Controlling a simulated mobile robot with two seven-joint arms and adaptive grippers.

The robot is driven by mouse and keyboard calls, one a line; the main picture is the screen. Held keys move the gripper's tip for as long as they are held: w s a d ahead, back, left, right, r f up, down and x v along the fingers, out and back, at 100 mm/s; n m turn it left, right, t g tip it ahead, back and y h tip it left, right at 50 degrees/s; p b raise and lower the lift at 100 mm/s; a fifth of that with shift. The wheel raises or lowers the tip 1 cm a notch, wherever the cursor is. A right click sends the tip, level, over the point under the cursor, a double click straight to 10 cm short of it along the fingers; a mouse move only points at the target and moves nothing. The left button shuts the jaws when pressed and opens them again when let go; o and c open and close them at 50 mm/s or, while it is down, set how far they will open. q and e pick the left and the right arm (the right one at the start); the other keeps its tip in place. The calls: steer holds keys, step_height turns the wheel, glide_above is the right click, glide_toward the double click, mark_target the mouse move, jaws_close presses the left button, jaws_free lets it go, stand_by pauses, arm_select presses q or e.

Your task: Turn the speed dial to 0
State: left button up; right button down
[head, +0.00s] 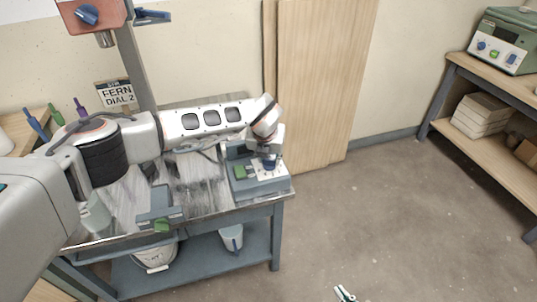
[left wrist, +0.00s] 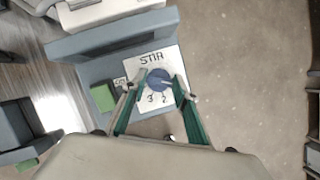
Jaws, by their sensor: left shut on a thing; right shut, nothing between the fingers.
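The speed dial is a round blue knob (left wrist: 158,80) on a white plate marked STIR, with 2 and 3 readable below it. A pale pointer mark on the knob points right and slightly down in the left wrist view. The 0 mark cannot be made out. My left gripper (left wrist: 160,92) is shut on the knob, one green-edged finger on each side. In the head view the left gripper (head: 268,158) points down onto the grey stirrer box (head: 278,186), partly covering the knob. My right gripper (head: 344,294) is shut and empty over the floor at the bottom edge.
A green block (left wrist: 103,98) sits left of the plate on the box. A sign (head: 117,94) reads FERN DIAL 2. Another grey unit (head: 160,204) stands at the table's front edge. A bucket (head: 155,256) is on the lower shelf. The floor to the right is clear.

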arm_select(q)
steer(key=shift+d+n+y, duration=0.1)
steer(key=shift+n+y, duration=0.6)
steer(key=shift+n, duration=1)
steer(key=o, duration=1.1)
steer(key=shift+s+r, duration=0.1)
steer(key=shift+r, duration=0.4)
steer(key=v, duration=1.1)
